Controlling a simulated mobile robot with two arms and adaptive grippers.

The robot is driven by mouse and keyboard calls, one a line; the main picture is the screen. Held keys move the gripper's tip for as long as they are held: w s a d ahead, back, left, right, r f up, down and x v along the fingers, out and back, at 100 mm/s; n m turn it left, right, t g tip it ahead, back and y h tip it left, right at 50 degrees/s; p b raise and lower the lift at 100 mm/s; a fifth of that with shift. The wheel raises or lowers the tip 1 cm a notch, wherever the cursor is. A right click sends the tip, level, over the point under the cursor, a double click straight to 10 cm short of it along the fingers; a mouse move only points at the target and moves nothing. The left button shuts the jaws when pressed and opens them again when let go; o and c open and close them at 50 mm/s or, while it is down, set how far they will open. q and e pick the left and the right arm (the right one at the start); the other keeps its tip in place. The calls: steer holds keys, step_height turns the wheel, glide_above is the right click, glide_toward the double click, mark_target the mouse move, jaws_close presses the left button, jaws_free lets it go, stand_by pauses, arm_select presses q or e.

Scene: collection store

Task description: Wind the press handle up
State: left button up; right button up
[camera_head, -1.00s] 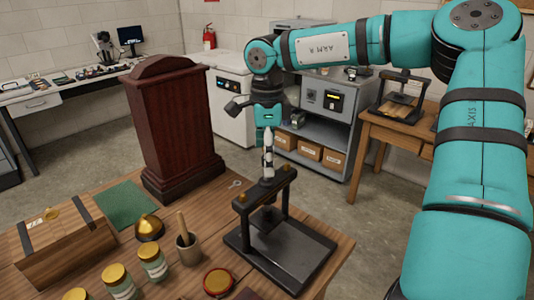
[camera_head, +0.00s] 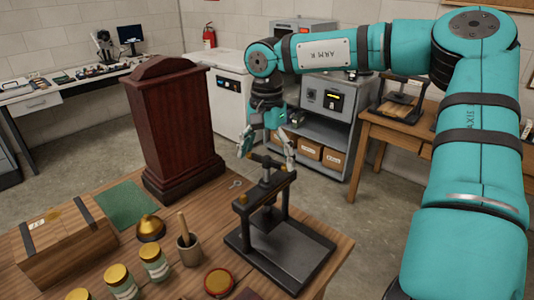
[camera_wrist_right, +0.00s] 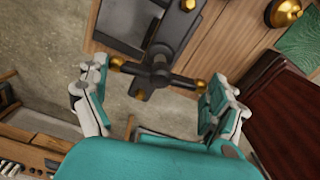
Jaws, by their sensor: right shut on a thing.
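The black press (camera_head: 290,258) stands upright on the wooden table, with two posts, a crossbeam and brass knobs. Its T-shaped handle (camera_head: 266,160) sits on top of the screw, above the crossbeam. In the right wrist view the handle bar (camera_wrist_right: 180,79) runs across between the fingers, with brass ends. My right gripper (camera_head: 267,152) comes down from above, its two fingers spread wide. In the right wrist view my right gripper (camera_wrist_right: 160,76) has one finger at each end of the bar, shut on it lengthwise. My left gripper is in no view.
On the table are a wooden box (camera_head: 65,250), green mat (camera_head: 125,205), brass bell (camera_head: 150,228), mortar (camera_head: 190,250), several jars and a red-rimmed round tin (camera_head: 218,281). A dark red cabinet (camera_head: 175,130) stands behind. Another press (camera_head: 402,100) is on a back table.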

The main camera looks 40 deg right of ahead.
steer(key=n, duration=0.4)
steer(key=shift+n+p, duration=0.3)
steer(key=n, duration=0.3)
steer(key=shift+n, duration=0.3)
steer(key=n+p, duration=0.1)
steer(key=n, duration=0.3)
steer(key=shift+f+n, duration=0.1)
steer(key=shift+n, duration=1.6)
steer(key=o, duration=0.8)
steer(key=shift+c, duration=0.2)
